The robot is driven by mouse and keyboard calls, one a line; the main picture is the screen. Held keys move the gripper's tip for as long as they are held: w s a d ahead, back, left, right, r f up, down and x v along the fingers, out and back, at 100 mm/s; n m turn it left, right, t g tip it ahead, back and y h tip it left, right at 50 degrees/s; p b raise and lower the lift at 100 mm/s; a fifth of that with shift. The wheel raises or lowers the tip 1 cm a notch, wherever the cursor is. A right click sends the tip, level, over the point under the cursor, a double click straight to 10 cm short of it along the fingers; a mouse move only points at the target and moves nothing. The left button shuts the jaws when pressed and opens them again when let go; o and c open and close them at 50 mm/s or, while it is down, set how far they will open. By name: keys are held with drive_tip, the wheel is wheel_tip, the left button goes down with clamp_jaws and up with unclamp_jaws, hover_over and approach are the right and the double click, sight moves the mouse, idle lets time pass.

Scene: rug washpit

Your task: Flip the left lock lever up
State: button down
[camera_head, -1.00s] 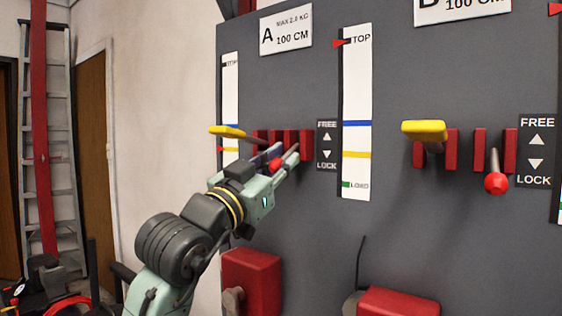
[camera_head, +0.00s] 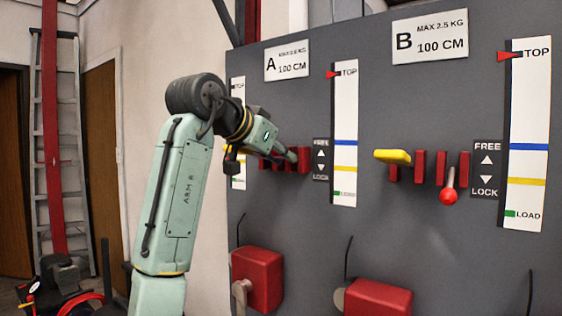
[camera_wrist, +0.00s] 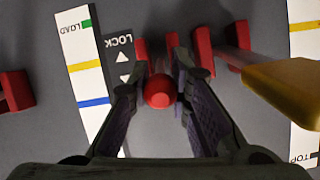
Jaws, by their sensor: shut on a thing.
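The left lock lever belongs to station A. Its red ball knob (camera_wrist: 158,92) sits between the two fingers of my gripper (camera_wrist: 162,80) in the wrist view, and my gripper is shut on it. In the head view my gripper (camera_head: 286,156) reaches the red brackets (camera_head: 304,160) of station A from the upper left and hides the knob. The lever's rod is mostly hidden behind the knob, so its tilt cannot be told. The FREE/LOCK label (camera_head: 321,160) stands just right of the brackets; it also shows upside down in the wrist view (camera_wrist: 122,62).
A yellow handle (camera_wrist: 285,92) is close beside my gripper in the wrist view. Station B has its own yellow handle (camera_head: 392,156) and a lever with a red knob (camera_head: 448,197) pointing down. Red boxes (camera_head: 258,278) stick out below. A ladder (camera_head: 60,150) leans at the left.

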drive_tip(key=shift+w+d+r+g+y, duration=0.2)
drive_tip(key=shift+r+g+y, duration=0.35)
drive_tip(key=shift+g, duration=0.25)
drive_tip(key=c, duration=1.5)
unclamp_jaws()
drive_tip(key=shift+o, duration=0.2)
drive_tip(key=v, duration=1.2)
drive_tip(key=shift+r, duration=0.2)
drive_tip(key=shift+w, duration=0.15)
